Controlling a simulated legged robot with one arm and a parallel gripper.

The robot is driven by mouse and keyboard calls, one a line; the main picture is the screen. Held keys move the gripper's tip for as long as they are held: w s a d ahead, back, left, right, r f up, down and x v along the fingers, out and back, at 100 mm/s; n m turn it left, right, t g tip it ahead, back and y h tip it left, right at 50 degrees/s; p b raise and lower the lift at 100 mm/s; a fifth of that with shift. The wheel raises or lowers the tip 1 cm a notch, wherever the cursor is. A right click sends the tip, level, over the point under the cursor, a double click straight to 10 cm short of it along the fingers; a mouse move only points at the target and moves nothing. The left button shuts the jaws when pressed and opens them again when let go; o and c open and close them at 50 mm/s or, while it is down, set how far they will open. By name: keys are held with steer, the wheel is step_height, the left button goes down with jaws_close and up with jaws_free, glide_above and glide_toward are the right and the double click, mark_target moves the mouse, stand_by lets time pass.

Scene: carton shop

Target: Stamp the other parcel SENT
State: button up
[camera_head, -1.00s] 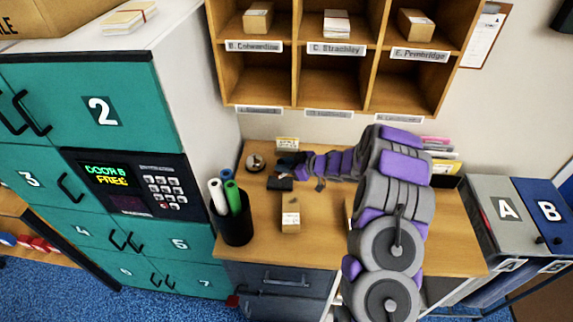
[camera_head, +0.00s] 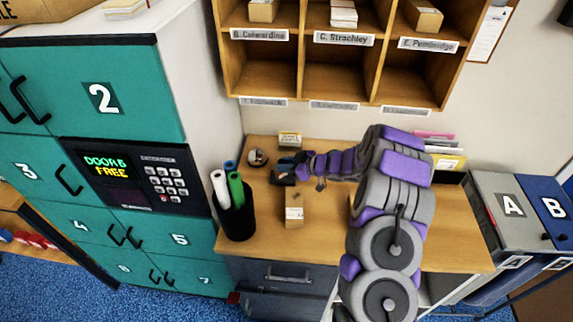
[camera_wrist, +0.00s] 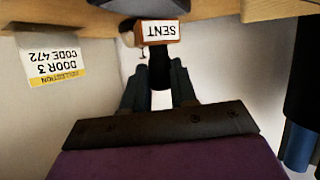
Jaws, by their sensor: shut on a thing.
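My gripper (camera_wrist: 157,98) is shut on the dark handle of a stamp. The stamp's block (camera_wrist: 160,30) has a white SENT label, upside down in the wrist view. In the head view my gripper (camera_head: 299,166) is low over the back left of the desk, and the stamp there is too small and dark to make out. A dark pad-like thing (camera_head: 282,178) lies on the desk just below my gripper in the picture. A small brown parcel (camera_head: 294,208) with a pale label lies nearer on the desk, apart from my gripper. Whether it bears a stamp mark is unclear.
A black cup (camera_head: 236,220) of rolls stands left of the parcel. A round object (camera_head: 257,157) and a card (camera_head: 290,140) are behind. The card reads DOOR 3 CODE 472 in the wrist view (camera_wrist: 53,64). Pigeonholes (camera_head: 345,74) with parcels hang above; teal lockers (camera_head: 105,140) stand left.

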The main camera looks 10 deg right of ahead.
steer(key=shift+d+f, duration=0.1)
steer(key=shift+d, duration=0.05)
steer(key=shift+d+f, duration=0.1)
steer(key=shift+d, duration=0.35)
steer(key=shift+a+f, duration=0.1)
steer(key=shift+a+f, duration=0.15)
steer(key=shift+a, duration=0.15)
steer(key=shift+d, duration=0.2)
stand_by(0.3)
step_height(320, 180, up, 7)
steer(key=p, duration=0.6)
